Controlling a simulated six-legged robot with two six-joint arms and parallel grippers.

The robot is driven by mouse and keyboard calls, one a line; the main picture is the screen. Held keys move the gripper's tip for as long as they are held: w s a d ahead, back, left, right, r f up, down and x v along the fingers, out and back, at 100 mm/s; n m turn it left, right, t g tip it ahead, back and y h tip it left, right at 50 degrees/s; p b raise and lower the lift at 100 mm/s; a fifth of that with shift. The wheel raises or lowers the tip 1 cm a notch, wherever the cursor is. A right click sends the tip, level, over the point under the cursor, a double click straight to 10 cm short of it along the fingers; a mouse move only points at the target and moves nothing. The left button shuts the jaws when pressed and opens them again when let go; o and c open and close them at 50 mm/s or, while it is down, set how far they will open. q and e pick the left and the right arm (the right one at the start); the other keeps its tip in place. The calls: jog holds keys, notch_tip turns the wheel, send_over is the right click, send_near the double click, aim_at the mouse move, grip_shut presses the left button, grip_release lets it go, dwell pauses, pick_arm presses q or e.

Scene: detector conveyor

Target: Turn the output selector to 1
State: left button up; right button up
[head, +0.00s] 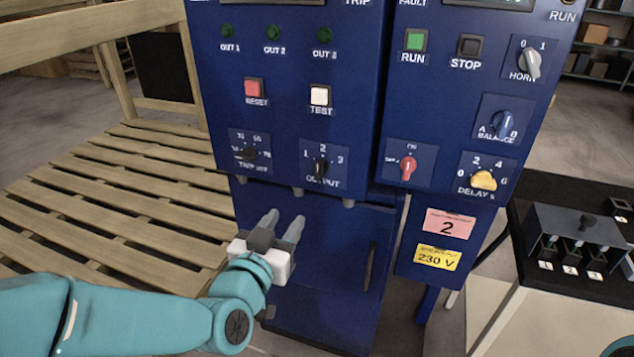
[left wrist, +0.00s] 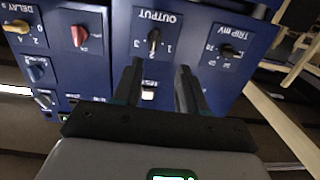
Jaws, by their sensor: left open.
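The output selector (head: 320,168) is a small black knob on the blue panel, marked 1, 2 and 3, with 1 on the left, 2 on top and 3 on the right. Its handle stands about upright, towards 2. It also shows upside down in the left wrist view (left wrist: 153,40), beyond the fingers. My left gripper (head: 283,225) is open and empty, below and left of the selector and apart from it. Its two fingers (left wrist: 159,75) point towards the panel. My right gripper is not in view.
The trip mV knob (head: 248,153) is left of the selector. The white test button (head: 320,95) and red reset button (head: 255,90) are above. A red knob (head: 408,168) and yellow delay knob (head: 484,180) are to the right. A wooden pallet (head: 120,190) lies left.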

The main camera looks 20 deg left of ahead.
pick_arm(q)
jog(key=p, duration=0.1)
send_near(318, 169)
jog(key=shift+t, duration=0.4)
jog(key=w, duration=0.9)
jog(key=shift+w+f, duration=0.15)
jog(key=shift+f, duration=0.1)
jog(key=c, duration=0.7)
